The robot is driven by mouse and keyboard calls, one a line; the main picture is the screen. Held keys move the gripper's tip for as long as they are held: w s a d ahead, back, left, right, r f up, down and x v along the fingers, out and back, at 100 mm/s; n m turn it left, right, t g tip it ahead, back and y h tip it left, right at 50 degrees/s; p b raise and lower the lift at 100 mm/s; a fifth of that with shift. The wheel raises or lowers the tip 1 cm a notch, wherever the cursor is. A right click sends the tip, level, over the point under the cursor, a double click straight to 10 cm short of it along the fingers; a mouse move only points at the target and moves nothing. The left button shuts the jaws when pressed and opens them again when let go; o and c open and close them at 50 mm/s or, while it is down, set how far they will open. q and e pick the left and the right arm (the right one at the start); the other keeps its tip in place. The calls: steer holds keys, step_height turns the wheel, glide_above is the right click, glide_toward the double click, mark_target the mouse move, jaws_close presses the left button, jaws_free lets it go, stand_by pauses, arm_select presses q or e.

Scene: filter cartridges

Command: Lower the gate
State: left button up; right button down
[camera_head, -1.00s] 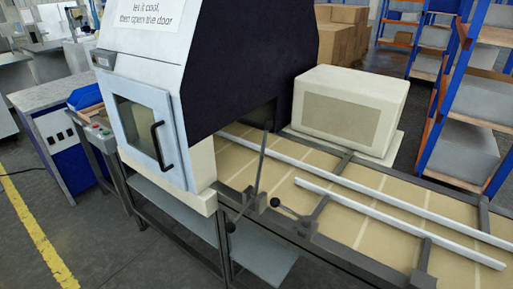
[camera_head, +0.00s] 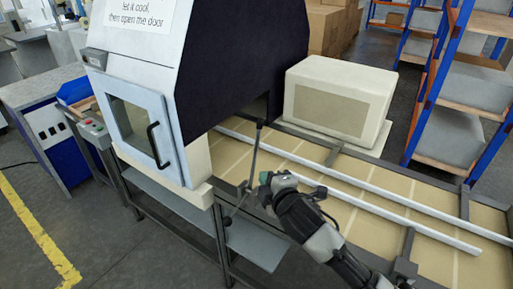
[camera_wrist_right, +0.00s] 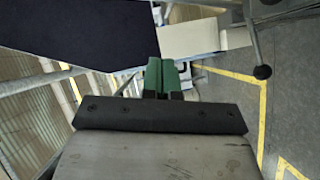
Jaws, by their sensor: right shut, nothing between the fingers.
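A thin dark upright rod (camera_head: 253,155) stands at the conveyor's near edge, by the machine's opening. A lever with a black ball end (camera_head: 228,220) hangs at its foot; a black ball on a rod also shows in the right wrist view (camera_wrist_right: 262,72). I cannot tell which part is the gate itself. My right gripper (camera_head: 266,180) is shut and empty, just right of the upright rod; I cannot tell whether it touches anything. Its green fingertips (camera_wrist_right: 166,72) are together in the wrist view. My arm hides the second ball-ended lever. My left gripper is not in view.
The white machine with a closed door (camera_head: 140,130) stands at left. The conveyor (camera_head: 440,225) with two pale rails (camera_head: 385,190) runs right from its opening. A cream box (camera_head: 338,100) stands behind it. Blue shelves (camera_head: 440,80) are at back right.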

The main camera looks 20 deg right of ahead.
steer(key=shift+s+a+r, duration=0.1)
steer(key=shift+r, duration=0.6)
steer(key=p, duration=0.3)
glide_toward(256, 151)
steer(key=w+a+r, duration=0.1)
steer(key=w+a, duration=0.3)
steer(key=shift+w+d+f+p, duration=0.2)
steer(key=shift+w+d, duration=0.45)
steer(key=shift+w, duration=0.2)
steer(key=shift+w+d+f+p, duration=0.25)
steer(key=shift+w+d, duration=0.35)
steer(key=shift+w, duration=0.25)
steer(key=shift+w, duration=0.1)
